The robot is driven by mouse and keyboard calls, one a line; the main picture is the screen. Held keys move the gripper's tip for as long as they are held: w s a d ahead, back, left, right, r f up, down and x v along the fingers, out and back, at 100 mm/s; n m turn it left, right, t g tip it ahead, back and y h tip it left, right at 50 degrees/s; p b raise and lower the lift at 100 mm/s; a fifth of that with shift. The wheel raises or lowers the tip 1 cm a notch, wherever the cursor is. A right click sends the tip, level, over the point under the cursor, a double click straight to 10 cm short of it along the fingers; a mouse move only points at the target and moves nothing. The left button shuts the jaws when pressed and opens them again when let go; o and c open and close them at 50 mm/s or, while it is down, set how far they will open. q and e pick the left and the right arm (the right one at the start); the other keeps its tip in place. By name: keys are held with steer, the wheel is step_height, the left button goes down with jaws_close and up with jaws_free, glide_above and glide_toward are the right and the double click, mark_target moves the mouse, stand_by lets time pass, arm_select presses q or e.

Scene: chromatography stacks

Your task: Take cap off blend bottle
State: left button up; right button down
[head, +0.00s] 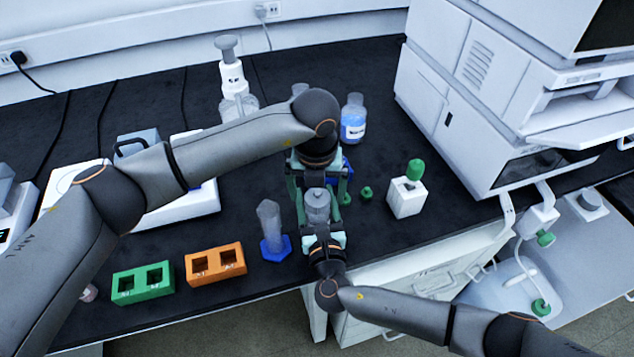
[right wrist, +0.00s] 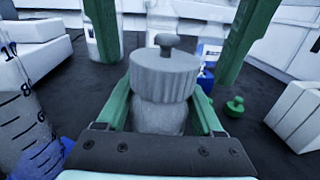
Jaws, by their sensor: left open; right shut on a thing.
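The blend bottle (head: 317,219) is small and pale, with no readable label in sight. Its grey ribbed cap (head: 317,198) is on top, with a small knob. In the right wrist view the cap (right wrist: 164,72) sits on the bottle body (right wrist: 158,115), which stands upright. My right gripper (right wrist: 160,122) is shut on the bottle body from the front, below the cap. My left gripper (head: 318,190) points down from above and behind, open. Its green fingers (right wrist: 242,42) stand to either side of the cap with clear gaps.
A graduated cylinder (head: 271,230) with a blue foot stands close left of the bottle. Orange (head: 216,263) and green (head: 143,283) racks lie further left. A white block with a green-topped item (head: 407,197) and a small green stopper (head: 366,193) are right. A blue-labelled bottle (head: 353,120) stands behind.

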mark_target(317, 192)
arm_select(q)
steer(key=shift+c, duration=0.2)
jaws_close()
stand_by(0.7)
steer(key=shift+r, duration=0.2)
stand_by(0.6)
steer(key=shift+r, duration=0.95)
steer(key=shift+r, duration=0.1)
steer(key=shift+r, duration=1.9)
arm_select(e)
jaws_free()
